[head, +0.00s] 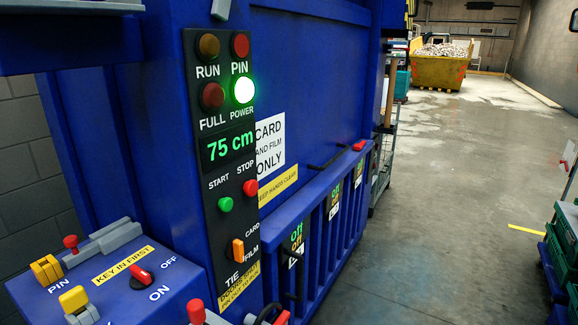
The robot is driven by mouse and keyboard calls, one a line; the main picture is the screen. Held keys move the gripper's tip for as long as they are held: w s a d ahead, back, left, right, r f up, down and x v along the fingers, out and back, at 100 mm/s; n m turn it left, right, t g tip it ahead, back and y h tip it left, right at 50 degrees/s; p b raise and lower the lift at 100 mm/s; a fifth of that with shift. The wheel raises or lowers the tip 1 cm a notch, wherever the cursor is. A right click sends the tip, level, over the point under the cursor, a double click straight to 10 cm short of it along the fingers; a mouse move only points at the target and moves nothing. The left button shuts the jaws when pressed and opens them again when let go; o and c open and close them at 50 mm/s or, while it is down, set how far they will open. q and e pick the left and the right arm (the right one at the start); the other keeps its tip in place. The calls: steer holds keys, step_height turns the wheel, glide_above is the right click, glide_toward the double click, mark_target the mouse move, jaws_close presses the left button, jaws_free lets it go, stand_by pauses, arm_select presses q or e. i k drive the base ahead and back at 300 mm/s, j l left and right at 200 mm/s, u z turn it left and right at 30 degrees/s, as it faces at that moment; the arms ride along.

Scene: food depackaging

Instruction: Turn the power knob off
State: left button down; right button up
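The power knob (141,276) is a red handle on a dark round base, on the sloped top of a blue control box (110,285) at lower left. The words OFF and ON are printed to its right, OFF above ON. The red handle slants down to the right, but I cannot tell for certain which word it marks. On the upright black panel, the POWER lamp (243,90) glows green. Neither of my grippers is in view.
A yellow key piece (46,269) and a yellow-topped switch (75,300) sit near the knob. The black panel holds a green START button (225,204), a red STOP button (250,187) and a "75 cm" display (231,146). Open concrete floor (430,200) lies to the right.

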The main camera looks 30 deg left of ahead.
mark_target(142, 279)
steer(key=u, duration=1.75)
steer(key=l, duration=0.25)
steer(key=u, duration=0.05)
